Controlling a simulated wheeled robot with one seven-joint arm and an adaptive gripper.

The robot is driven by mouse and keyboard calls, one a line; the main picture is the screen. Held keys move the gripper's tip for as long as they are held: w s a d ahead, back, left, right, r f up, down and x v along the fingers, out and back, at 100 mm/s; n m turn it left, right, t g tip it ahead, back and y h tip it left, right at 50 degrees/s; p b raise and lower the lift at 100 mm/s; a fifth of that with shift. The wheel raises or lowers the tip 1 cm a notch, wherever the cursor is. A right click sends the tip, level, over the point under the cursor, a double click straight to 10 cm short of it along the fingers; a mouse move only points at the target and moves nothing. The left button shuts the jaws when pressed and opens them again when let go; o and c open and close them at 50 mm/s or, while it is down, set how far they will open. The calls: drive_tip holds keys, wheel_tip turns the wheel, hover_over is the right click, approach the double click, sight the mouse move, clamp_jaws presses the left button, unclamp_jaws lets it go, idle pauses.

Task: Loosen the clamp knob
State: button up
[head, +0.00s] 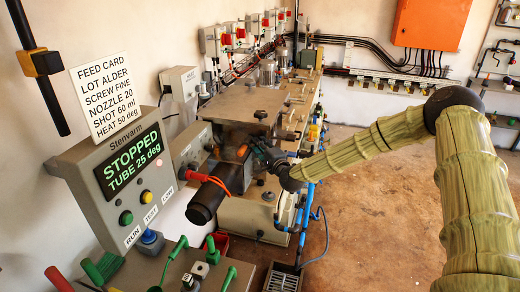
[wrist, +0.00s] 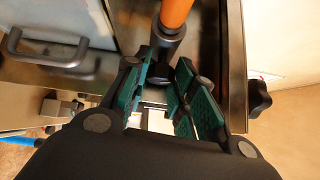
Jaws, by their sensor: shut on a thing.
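My gripper (head: 262,152) reaches in from the right to the front of the grey machine. In the wrist view its green-padded fingers (wrist: 168,75) straddle a black collar (wrist: 165,44) at the end of an orange rod (wrist: 176,12), and they are shut on it. The orange part (head: 242,150) also shows just left of the fingers in the head view. A black lobed knob (wrist: 259,97) stands at the right of the wrist view, apart from the fingers. A black knob (head: 260,114) sits above my gripper in the head view. I cannot tell which part is the clamp knob.
A metal handle (wrist: 48,52) is left of the fingers. A black cylinder (head: 208,200) with an orange cable juts out below left of my gripper. A control box (head: 122,185) reads STOPPED, TUBE 25 deg. Open floor (head: 375,200) lies to the right.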

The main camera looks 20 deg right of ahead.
drive_tip(key=shift+f+n+b, duration=0.3)
drive_tip(key=shift+b, duration=0.5)
drive_tip(key=shift+r+t+b, duration=0.15)
drive_tip(key=shift+t+b, duration=0.25)
drive_tip(key=o, duration=1)
drive_tip(key=shift+s, duration=0.15)
drive_tip(key=s, duration=0.3)
drive_tip(key=s+d, duration=0.1)
drive_tip(key=s, duration=0.3)
drive_tip(key=s+d+f, duration=0.1)
drive_tip(key=s, duration=0.3)
drive_tip(key=shift+s+d, duration=0.2)
drive_tip(key=shift+s, duration=0.05)
